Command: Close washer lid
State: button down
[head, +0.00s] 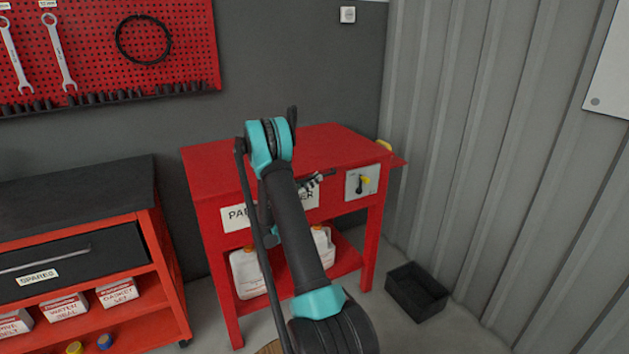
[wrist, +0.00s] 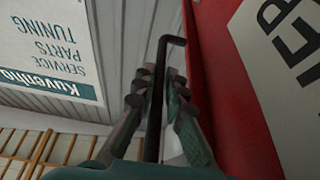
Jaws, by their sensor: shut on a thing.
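The red parts washer (head: 345,212) stands against the dark wall, with its partly hidden label on the front. Its red lid (head: 325,145) looks flat on top of the cabinet; I cannot tell whether it rests fully down. My gripper (head: 314,182) is in front of the washer's front face, below the lid's front edge, partly behind my arm. It is shut on a black rod with a bent tip (wrist: 155,90), which runs between the fingers (wrist: 157,92) in the wrist view. The red front and label are close on the right there, and the rod's tip appears near the red edge.
A switch panel (head: 362,182) with a yellow-tipped lever is at the washer's front right. White jugs (head: 248,272) stand on its lower shelf. A black bin (head: 417,291) is on the floor at right. A spares cabinet (head: 75,250) stands at left.

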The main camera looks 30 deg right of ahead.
jog(key=c, duration=1.9)
grip_release()
jog(key=shift+f, duration=0.15)
jog(key=shift+o, duration=0.2)
jog(key=v, duration=1.2)
